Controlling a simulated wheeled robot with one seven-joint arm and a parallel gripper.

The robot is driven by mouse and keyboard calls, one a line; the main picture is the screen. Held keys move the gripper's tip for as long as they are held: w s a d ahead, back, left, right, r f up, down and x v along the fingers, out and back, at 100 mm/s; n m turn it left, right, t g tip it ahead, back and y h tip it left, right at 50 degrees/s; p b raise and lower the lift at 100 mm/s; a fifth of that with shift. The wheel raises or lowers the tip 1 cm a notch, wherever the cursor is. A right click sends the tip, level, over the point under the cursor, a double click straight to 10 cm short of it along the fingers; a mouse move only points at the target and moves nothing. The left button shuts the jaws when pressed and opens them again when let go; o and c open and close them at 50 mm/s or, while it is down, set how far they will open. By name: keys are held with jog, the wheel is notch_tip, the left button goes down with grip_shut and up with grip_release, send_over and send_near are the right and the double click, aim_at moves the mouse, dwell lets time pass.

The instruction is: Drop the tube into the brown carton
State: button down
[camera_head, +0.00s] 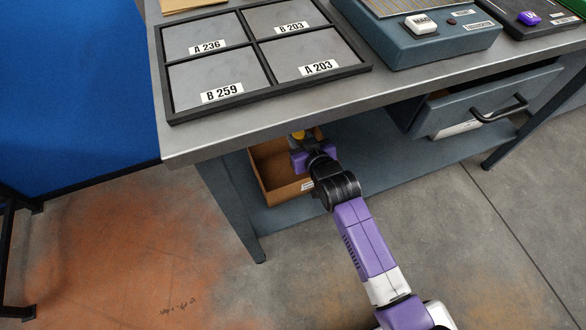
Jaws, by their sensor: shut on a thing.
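The brown carton (286,194) stands on the lower shelf under the bench, open at the top, with a small label on its front. My gripper (299,143) reaches in under the bench top and is over the carton's opening. Most of the tube is hidden by the gripper and the bench edge. Its height above the carton's floor cannot be told.
The bench top's front edge (270,140) overhangs the carton. A four-part labelled tray (268,98) and a blue device (440,45) stand on top. A part-open drawer (480,105) is to the right. The lower shelf (370,170) right of the carton is clear.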

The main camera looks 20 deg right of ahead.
notch_tip(320, 180, down, 2)
jog(key=shift+f+b, duration=0.1)
jog(key=shift+b, duration=0.5)
jog(key=c, duration=1)
grip_release()
jog(key=p+v, duration=0.3)
jog(key=v, duration=0.5)
